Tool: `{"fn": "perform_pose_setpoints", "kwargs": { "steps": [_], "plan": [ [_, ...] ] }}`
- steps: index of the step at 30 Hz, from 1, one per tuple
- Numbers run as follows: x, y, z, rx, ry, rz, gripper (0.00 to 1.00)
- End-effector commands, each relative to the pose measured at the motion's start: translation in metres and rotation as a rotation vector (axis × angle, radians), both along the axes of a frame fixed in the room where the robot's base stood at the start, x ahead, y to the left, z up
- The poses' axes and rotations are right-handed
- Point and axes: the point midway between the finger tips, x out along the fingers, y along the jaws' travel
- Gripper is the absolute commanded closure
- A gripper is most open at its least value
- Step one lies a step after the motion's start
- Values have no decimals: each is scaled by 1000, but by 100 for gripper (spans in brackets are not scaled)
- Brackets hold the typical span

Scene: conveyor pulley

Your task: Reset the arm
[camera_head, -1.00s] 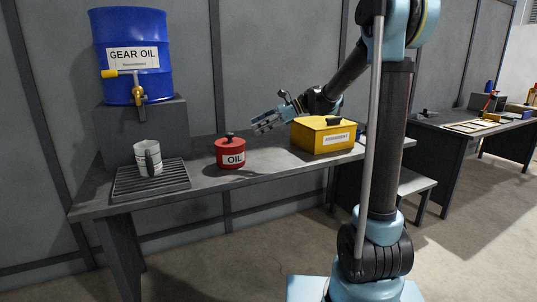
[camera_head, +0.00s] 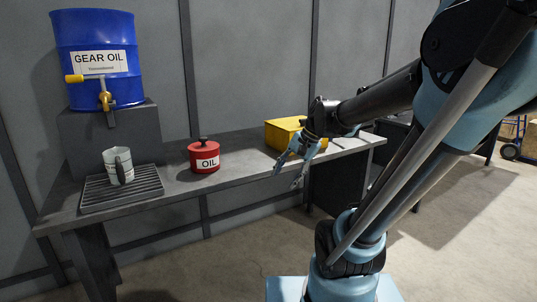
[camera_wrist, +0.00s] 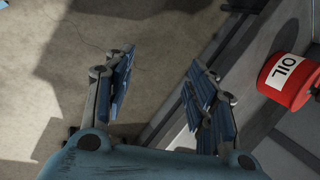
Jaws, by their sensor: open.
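My gripper (camera_head: 294,174) is open and empty. In the head view it points downward in front of the bench's front edge, just left of and nearer than the yellow box (camera_head: 283,133). In the wrist view the two blue-padded fingers of my gripper (camera_wrist: 160,90) stand wide apart, with bare floor and the bench edge between and beyond them. My arm partly covers the right part of the yellow box. My arm reaches in from the right side of the head view, bent at the elbow.
The red oil can (camera_head: 204,156) stands on the bench (camera_head: 235,170), left of my gripper; it also shows in the wrist view (camera_wrist: 289,82). A metal mug (camera_head: 118,165) stands on a grate (camera_head: 100,193) below the blue drum (camera_head: 93,60). The floor in front is clear.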

Motion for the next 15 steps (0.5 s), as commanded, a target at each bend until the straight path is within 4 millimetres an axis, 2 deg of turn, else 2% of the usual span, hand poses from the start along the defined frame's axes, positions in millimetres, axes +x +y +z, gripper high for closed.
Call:
{"fn": "perform_pose_setpoints", "kwargs": {
  "steps": [1, 6, 15],
  "plan": [
    [-12, -11, -9, -38, -24, 31, 49],
    [-45, -45, -36, -173, -99, 153, 49],
    [-95, -102, -83, -407, -181, 378, 49]
  ]
}}
